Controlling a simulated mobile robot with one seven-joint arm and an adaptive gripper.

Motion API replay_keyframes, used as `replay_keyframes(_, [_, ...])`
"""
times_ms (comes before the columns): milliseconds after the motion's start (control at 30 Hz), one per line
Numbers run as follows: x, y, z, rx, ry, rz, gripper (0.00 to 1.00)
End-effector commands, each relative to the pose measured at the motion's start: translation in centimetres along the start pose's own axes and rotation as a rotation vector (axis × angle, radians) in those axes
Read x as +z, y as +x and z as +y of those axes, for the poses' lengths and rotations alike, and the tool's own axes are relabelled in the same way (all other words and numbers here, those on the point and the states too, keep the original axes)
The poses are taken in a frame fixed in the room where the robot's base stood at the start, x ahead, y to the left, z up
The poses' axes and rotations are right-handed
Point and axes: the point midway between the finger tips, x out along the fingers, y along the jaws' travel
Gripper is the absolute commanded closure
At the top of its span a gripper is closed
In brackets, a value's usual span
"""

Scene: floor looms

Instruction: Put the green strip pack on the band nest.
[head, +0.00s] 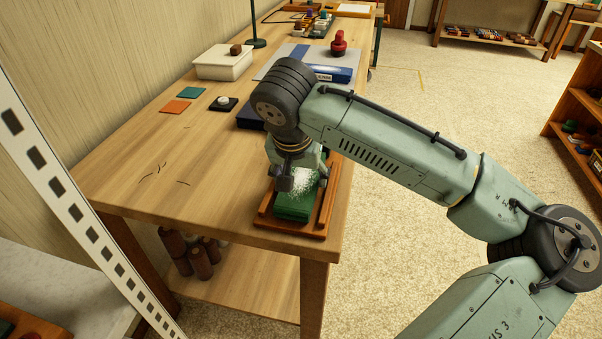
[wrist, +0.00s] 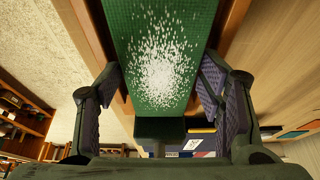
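The green strip pack (head: 292,208), with a patch of white speckles on top, lies in a wooden tray with raised side rails (head: 323,213) at the table's front right corner. The tray looks like the band nest. The pack also fills the upper middle of the wrist view (wrist: 158,50), lengthwise between the rails. My gripper (head: 300,182) is right over the pack's far part. In the wrist view its two fingers stand apart on either side of the pack, with no clear grip on it. The pack's far end is partly hidden by my gripper in the head view.
A blue box (head: 330,75) and a red knobbed piece (head: 338,43) are beyond my arm. The table's left front is clear.

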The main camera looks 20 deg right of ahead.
Motion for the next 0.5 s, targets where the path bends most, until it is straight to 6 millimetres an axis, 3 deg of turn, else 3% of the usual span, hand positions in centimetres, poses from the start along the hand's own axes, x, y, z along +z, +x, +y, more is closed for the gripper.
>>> replay_keyframes(200, [-0.01,-0.04,0.01,0.0,0.0,0.0,0.22])
replay_keyframes(500, [-0.07,-0.17,0.03,0.001,0.0,0.0,0.22])
